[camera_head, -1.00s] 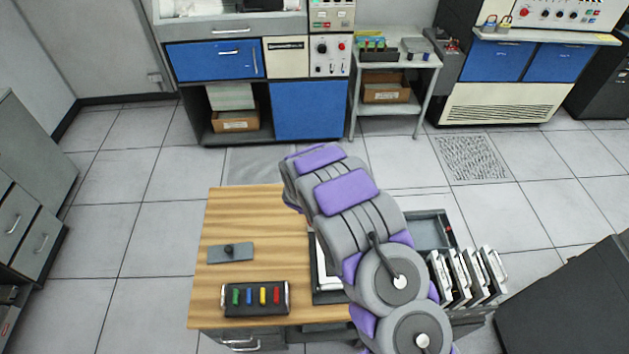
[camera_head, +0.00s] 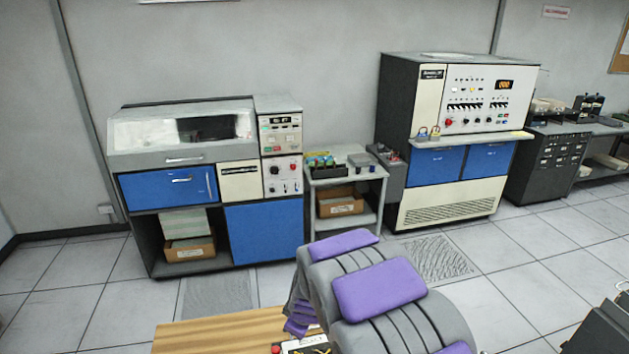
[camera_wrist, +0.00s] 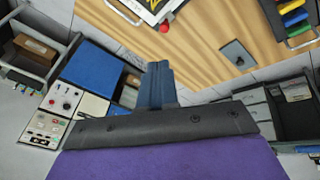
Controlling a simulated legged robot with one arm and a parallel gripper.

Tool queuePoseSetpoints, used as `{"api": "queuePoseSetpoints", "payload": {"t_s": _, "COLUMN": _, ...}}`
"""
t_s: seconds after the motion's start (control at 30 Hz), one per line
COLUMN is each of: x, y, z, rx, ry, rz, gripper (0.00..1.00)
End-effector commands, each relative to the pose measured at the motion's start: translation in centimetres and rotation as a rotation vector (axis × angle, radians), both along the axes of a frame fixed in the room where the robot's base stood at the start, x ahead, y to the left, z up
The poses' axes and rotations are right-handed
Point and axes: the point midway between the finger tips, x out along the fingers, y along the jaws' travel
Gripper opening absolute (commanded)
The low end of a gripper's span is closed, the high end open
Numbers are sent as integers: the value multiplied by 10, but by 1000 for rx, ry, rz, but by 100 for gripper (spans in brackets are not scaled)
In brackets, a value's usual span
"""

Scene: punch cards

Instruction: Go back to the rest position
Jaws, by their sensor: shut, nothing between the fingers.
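My gripper (camera_wrist: 159,72) shows in the wrist view as narrow blue-grey fingers beyond a dark bar. It is shut, with nothing held. It points toward the wooden desk (camera_wrist: 205,32) and appears apart from it. In the head view, my grey and purple arm is folded at the bottom centre, in front of the desk (camera_head: 205,335). My gripper cannot be made out there.
A blue-fronted machine (camera_head: 262,235) stands at left, beside a small grey cart (camera_head: 346,180). A larger control cabinet (camera_head: 455,140) stands right of them. In the wrist view, a grey plate (camera_wrist: 238,55) lies on the desk. Tiled floor (camera_head: 510,255) is open at right.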

Motion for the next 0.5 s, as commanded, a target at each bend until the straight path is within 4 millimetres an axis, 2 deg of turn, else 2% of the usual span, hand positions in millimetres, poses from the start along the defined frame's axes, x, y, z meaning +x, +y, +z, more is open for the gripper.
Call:
{"api": "queuePoseSetpoints", "payload": {"t_s": 0.1, "x": -29, "y": -23, "z": 14, "rx": 38, "ry": 66, "rz": -108, "gripper": 0}}
{"api": "queuePoseSetpoints", "payload": {"t_s": 0.37, "x": -108, "y": -71, "z": 37, "rx": 78, "ry": 227, "rz": -355, "gripper": 0}}
{"api": "queuePoseSetpoints", "payload": {"t_s": 0.5, "x": -159, "y": -95, "z": 42, "rx": 72, "ry": 313, "rz": -499, "gripper": 0}}
